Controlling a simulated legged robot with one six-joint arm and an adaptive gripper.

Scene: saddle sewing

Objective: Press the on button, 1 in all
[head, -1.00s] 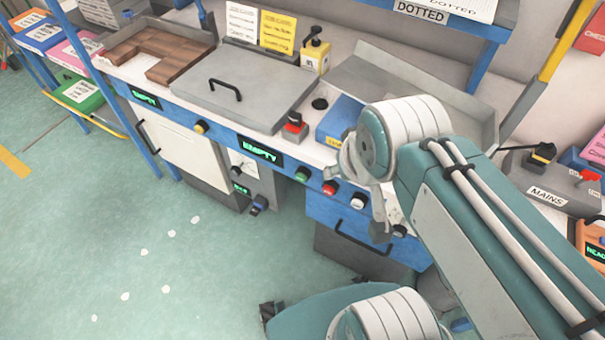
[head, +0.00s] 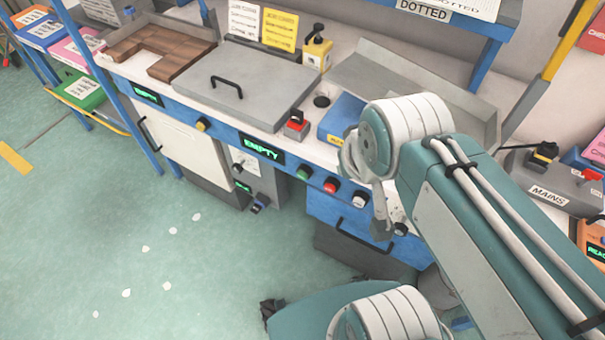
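A row of round buttons sits on the blue front rail of the bench: a green one (head: 303,172), a red one (head: 330,185) and a white one (head: 359,199). No readable label shows which is the on button. My gripper (head: 381,228) hangs at the end of my arm, just right of the white button and in front of the bench front. It is small and seen from behind, so its fingers cannot be made out. I cannot tell whether it touches anything. My arm hides the rail farther right.
A grey lidded box (head: 240,88), a red switch block (head: 297,124) and a blue box (head: 340,120) stand on the bench. A green-lit "EMPTY" display (head: 262,148) is on the rail. A MAINS unit (head: 550,192) stands right.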

